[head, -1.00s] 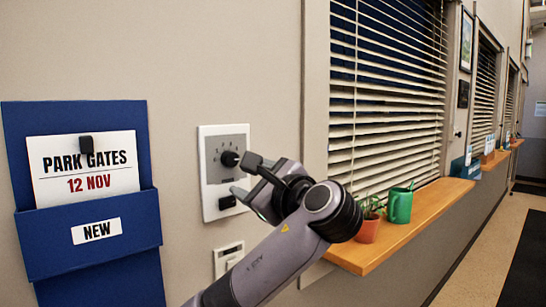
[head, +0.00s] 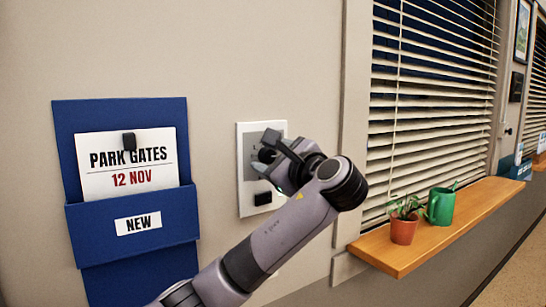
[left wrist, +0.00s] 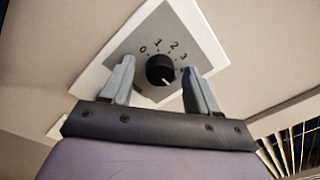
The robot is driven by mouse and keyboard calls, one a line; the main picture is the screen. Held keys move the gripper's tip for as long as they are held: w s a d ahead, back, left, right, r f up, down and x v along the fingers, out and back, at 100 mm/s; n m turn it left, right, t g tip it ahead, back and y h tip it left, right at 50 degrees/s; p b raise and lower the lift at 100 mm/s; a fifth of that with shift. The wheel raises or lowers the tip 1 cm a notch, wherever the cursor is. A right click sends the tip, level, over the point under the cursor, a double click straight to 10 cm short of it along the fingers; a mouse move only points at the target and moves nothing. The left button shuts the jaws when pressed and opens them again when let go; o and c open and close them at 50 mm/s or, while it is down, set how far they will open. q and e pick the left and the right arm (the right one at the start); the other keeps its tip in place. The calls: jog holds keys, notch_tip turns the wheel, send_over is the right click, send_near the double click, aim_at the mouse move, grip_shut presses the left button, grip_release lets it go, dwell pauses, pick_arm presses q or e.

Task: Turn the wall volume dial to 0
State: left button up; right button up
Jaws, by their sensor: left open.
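The volume dial (head: 266,155) is a black round knob on a grey face in a white wall plate (head: 246,204). In the left wrist view the dial (left wrist: 160,69) shows a white pointer mark toward its lower edge, and numerals 0, 1, 2 and 3 are readable above it. My left gripper (head: 272,154) is open in front of the plate and partly covers the dial in the head view. In the left wrist view the fingers of the gripper (left wrist: 159,72) show on either side of the dial; I cannot tell whether they touch it. My right gripper is not in view.
A blue wall pocket (head: 185,225) with a PARK GATES card (head: 105,180) hangs to the left. A wooden sill (head: 400,260) on the right bears a potted plant (head: 404,230) and a green watering can (head: 441,206). Window blinds (head: 430,90) are above it.

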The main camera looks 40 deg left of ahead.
pick_arm(q)
jog(key=c, duration=1)
jog(key=shift+c, duration=0.2)
